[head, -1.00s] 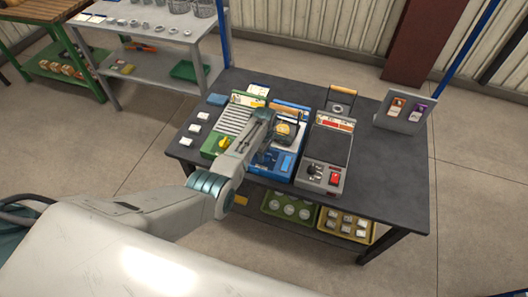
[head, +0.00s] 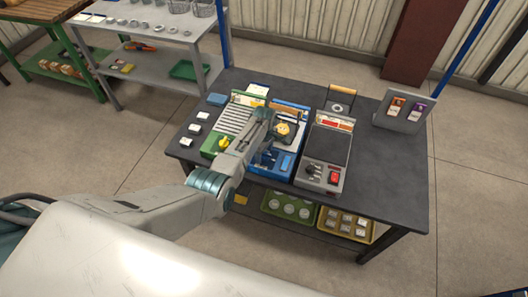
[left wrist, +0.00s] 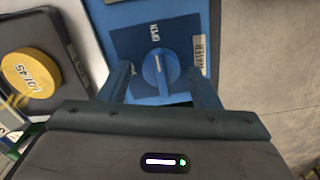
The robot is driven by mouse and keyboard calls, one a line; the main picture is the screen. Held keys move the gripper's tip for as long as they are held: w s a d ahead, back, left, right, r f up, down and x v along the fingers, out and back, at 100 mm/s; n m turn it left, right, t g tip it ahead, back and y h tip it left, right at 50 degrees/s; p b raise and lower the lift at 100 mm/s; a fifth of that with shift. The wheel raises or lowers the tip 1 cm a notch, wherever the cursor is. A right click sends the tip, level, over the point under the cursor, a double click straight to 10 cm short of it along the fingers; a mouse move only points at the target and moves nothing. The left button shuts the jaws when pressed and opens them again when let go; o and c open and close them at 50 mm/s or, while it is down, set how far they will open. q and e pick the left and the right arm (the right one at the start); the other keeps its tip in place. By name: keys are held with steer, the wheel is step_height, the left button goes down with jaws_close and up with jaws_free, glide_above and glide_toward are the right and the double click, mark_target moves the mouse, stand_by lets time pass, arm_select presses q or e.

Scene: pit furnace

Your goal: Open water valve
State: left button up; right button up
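The water valve is a round blue knob (left wrist: 160,72) with a white line, on a dark blue panel (left wrist: 125,42) in the left wrist view. The word OPEN is printed beyond the knob, and a WATER label (left wrist: 199,52) is to its right. The white line points roughly toward OPEN. My left gripper (left wrist: 163,80) is open, with one finger on each side of the knob and visible gaps to it. Whether the fingers are down at knob height is unclear. In the head view my left gripper (head: 271,147) is over the blue unit (head: 285,164) and hides the knob. My right gripper is not seen.
A yellow disc (left wrist: 31,73) on a dark pad lies left of the valve. On the dark table (head: 385,185), a green unit (head: 211,144) stands left of the blue one and a grey unit (head: 320,177) with a red switch stands right.

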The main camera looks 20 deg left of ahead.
arm_select(q)
steer(key=shift+r, duration=0.1)
step_height(320, 180, up, 11)
steer(key=b, duration=0.1)
steer(key=shift+f, duration=0.2)
stand_by(0.4)
